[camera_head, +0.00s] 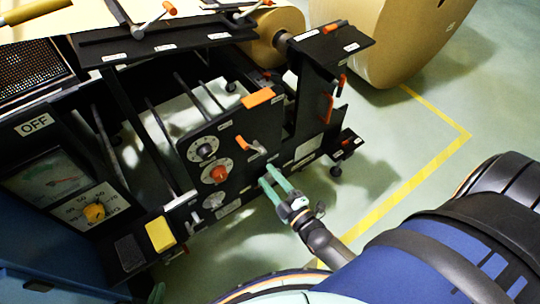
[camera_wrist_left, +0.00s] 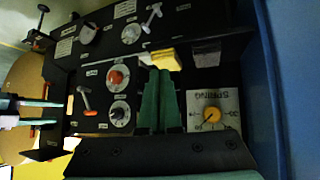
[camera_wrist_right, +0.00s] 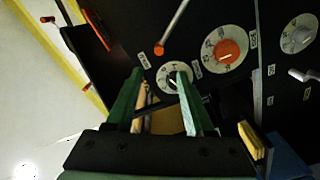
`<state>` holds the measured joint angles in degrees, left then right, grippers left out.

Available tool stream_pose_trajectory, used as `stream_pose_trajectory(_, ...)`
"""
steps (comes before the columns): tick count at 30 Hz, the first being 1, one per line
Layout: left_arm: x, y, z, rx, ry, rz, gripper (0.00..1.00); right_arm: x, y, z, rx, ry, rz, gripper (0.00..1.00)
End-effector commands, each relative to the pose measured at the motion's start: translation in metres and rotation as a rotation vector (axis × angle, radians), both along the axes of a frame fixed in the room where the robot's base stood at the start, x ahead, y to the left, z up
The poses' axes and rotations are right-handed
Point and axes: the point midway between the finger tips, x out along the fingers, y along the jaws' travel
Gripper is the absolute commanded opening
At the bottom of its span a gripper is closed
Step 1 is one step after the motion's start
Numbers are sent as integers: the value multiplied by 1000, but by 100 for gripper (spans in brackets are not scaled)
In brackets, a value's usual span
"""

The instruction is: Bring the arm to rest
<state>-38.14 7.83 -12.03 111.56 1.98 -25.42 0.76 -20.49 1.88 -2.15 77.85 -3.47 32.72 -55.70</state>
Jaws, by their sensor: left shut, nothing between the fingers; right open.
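My right gripper (camera_head: 272,178) is in front of the black machine's dial panel in the head view, with its two green fingers apart. The right wrist view also shows this gripper (camera_wrist_right: 160,100) open, with nothing held between its fingers. My left gripper (camera_wrist_left: 160,75) is shut and empty in the left wrist view, its green fingers together in front of the panel near a yellow block. In the head view only a small green bit, probably of the left gripper, shows at the bottom left edge; the rest is out of frame.
The machine panel has a red dial (camera_head: 214,174), an orange-handled lever (camera_head: 250,146) and a yellow block (camera_head: 160,234). A gauge box with an OFF label (camera_head: 34,124) stands left. A large kraft roll (camera_head: 400,40) is at the back. Green floor with a yellow line (camera_head: 420,160) is open on the right.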

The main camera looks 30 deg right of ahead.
Motion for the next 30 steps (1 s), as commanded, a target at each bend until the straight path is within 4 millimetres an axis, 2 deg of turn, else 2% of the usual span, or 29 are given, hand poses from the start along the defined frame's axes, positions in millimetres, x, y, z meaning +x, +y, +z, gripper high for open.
stream_pose_trajectory(9, 1, 0, 2, 0, -2, 2, 0, 0, 0, 1, 7, 6, 1, 53)
stream_pose_trajectory(14, 4, 0, 19, -1, -9, 2, 0, -10, 5, 8, 140, 120, 5, 53)
stream_pose_trajectory(17, 5, 2, 37, 0, -18, 6, 0, -27, 13, 14, 316, 272, -9, 53)
stream_pose_trajectory(21, 7, 7, 59, 5, -28, 15, 0, -59, 27, 23, 585, 506, -76, 53)
stream_pose_trajectory(27, -2, 14, 67, 15, -10, 27, 0, -103, 43, 34, 850, 747, -204, 53)
stream_pose_trajectory(30, -6, 14, 68, 14, -6, 27, 0, -114, 48, 36, 910, 803, -245, 53)
